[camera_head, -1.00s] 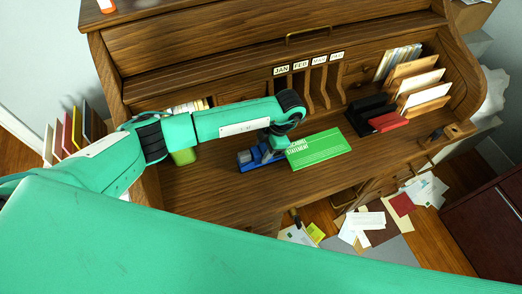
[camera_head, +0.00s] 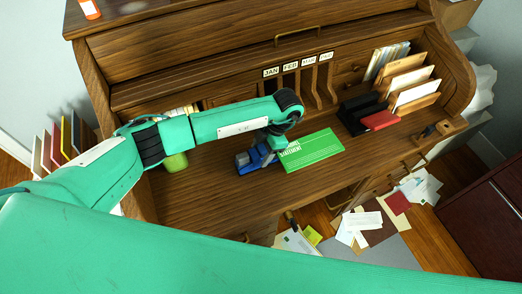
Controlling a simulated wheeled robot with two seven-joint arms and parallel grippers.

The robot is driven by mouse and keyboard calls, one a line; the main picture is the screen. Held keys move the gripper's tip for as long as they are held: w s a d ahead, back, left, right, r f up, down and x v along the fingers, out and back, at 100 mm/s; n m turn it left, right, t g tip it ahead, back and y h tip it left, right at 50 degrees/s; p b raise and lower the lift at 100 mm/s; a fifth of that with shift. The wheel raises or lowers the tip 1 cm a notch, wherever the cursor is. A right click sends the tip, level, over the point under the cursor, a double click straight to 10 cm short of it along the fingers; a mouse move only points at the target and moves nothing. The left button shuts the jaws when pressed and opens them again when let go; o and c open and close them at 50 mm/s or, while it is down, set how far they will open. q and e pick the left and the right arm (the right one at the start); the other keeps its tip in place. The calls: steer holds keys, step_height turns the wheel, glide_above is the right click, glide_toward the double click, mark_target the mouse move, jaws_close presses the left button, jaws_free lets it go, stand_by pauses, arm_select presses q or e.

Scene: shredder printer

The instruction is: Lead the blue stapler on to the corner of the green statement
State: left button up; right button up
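The green statement (camera_head: 318,149) lies flat on the desk top, right of my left gripper. The blue stapler (camera_head: 246,163) is on the desk against the statement's left side. My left gripper (camera_head: 270,149) reaches down over the stapler's right end from the green arm above. The wrist hides its fingers and part of the stapler, so I cannot tell whether they are closed on it. It is also hidden whether the stapler overlaps the statement's corner. My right gripper does not show.
A black stapler-like holder (camera_head: 357,115) and a red item (camera_head: 380,121) stand right of the statement, below upright envelopes (camera_head: 412,90). A green cup (camera_head: 175,162) stands left. Month-labelled slots (camera_head: 306,80) line the back. Papers lie on the floor. The front desk top is clear.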

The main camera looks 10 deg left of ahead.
arm_select(q)
steer(key=shift+o, duration=0.5)
steer(key=shift+w+d+r, duration=0.1)
steer(key=shift+r, duration=0.15)
steer(key=b+v, duration=0.1)
steer(key=v, duration=0.6)
steer(key=shift+b, duration=0.4)
steer(key=v, duration=0.5)
steer(key=shift+d+r, duration=0.2)
steer(key=shift+r, duration=0.45)
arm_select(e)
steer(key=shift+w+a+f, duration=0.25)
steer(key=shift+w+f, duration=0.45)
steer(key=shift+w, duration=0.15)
arm_select(q)
steer(key=shift+f, duration=0.1)
